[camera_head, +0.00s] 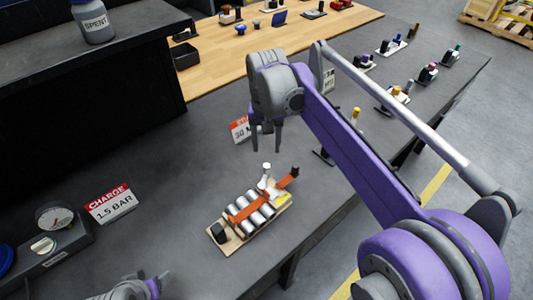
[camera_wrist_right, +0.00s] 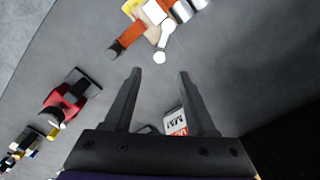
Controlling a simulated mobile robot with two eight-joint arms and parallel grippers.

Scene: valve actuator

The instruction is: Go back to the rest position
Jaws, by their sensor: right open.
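My right gripper (camera_head: 267,147) is above the dark worktop with its two fingers pointing down. It is open, with nothing between the fingers; the open jaws also show in the wrist view (camera_wrist_right: 158,75). Nearer the front of the worktop lies a wooden board (camera_head: 226,243) with several silver cylinders (camera_head: 250,212) under an orange strap or bar, apart from the gripper. Part of this assembly shows at the top of the wrist view (camera_wrist_right: 150,20). A grey and purple part of my left arm shows at the bottom left of the head view; its fingers are not visible.
A charge sign (camera_head: 111,203) and a gauge box (camera_head: 50,240) are at the left. A red and white sign (camera_head: 239,129) stands behind the right gripper. Small assemblies (camera_head: 393,97) line the right side. A raised black shelf (camera_head: 150,22) holds a spent jar (camera_head: 93,22).

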